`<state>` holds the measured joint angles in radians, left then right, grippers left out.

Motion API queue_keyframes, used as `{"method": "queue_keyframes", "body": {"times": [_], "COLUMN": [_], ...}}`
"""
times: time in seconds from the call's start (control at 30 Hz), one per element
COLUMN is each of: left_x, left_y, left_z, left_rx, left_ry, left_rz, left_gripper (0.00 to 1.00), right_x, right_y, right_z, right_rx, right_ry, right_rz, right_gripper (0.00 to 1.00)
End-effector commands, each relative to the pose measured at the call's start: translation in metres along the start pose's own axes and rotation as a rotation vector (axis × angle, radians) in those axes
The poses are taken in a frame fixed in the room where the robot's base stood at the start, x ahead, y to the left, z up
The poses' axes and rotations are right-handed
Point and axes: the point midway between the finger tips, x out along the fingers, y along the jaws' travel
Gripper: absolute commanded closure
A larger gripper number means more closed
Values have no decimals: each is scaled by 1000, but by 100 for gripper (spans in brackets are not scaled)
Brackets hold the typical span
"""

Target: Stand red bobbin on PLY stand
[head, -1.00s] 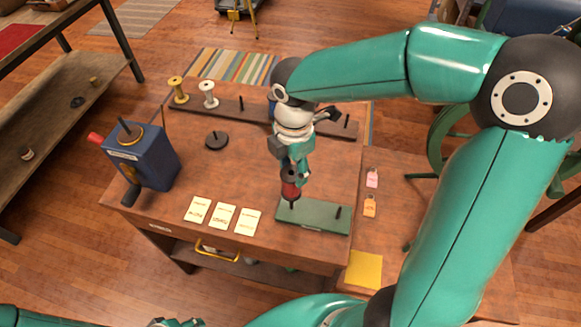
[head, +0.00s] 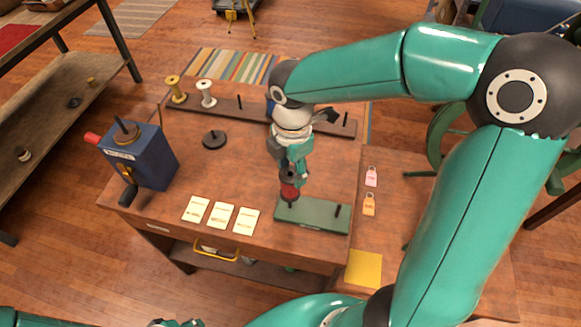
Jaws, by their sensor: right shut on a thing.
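The red bobbin (head: 289,192) is upright in my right gripper (head: 291,176), which is shut on it. The bobbin is over the left end of a green stand (head: 317,216) with a dark peg at its right end. The stand's front label is too small to read. My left gripper (head: 178,323) shows only in part at the bottom edge, and its jaws are unclear.
A blue winder (head: 150,160) stands at the left. A pegged rack (head: 232,108) at the back holds a yellow bobbin (head: 175,90) and a white bobbin (head: 206,94). A black disc with a pin (head: 214,140) and cards (head: 221,215) lie on the table. The table's middle is clear.

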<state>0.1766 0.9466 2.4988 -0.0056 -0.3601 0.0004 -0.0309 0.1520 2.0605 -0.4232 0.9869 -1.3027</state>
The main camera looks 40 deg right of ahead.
Motion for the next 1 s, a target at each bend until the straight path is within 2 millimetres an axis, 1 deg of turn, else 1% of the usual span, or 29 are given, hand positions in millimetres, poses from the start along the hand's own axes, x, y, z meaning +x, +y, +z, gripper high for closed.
{"method": "queue_keyframes", "body": {"times": [0.03,1.0], "left_x": [3,32], "left_y": [-1,-12], "left_z": [0,0], "left_rx": [0,0], "left_ry": [0,0], "left_rz": [0,0], "left_gripper": [60,60], "right_x": [4,43], "right_y": [0,1], "right_z": [0,0], "right_rx": [0,-1], "right_ry": [0,0], "right_rz": [0,0], "right_gripper": [69,69]}}
